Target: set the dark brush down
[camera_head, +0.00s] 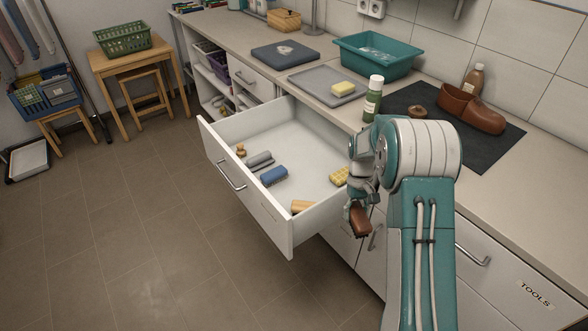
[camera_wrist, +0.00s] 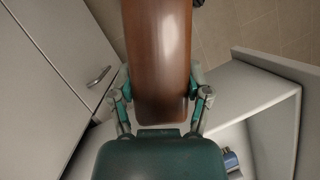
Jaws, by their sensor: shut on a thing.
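My gripper (camera_head: 357,200) is shut on a brown wooden brush (camera_head: 359,222), the dark brush. The brush hangs in the air just right of the open drawer, in front of the cabinet doors and below the counter's edge. In the wrist view, the smooth brown back of the brush (camera_wrist: 157,50) fills the upper middle, with a finger of my gripper (camera_wrist: 160,95) on each side. Its bristles are hidden in the wrist view.
The open white drawer (camera_head: 262,211) holds a blue brush (camera_head: 273,176), a grey roller-like piece (camera_head: 260,160), a yellow sponge (camera_head: 340,176) and wooden pieces.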

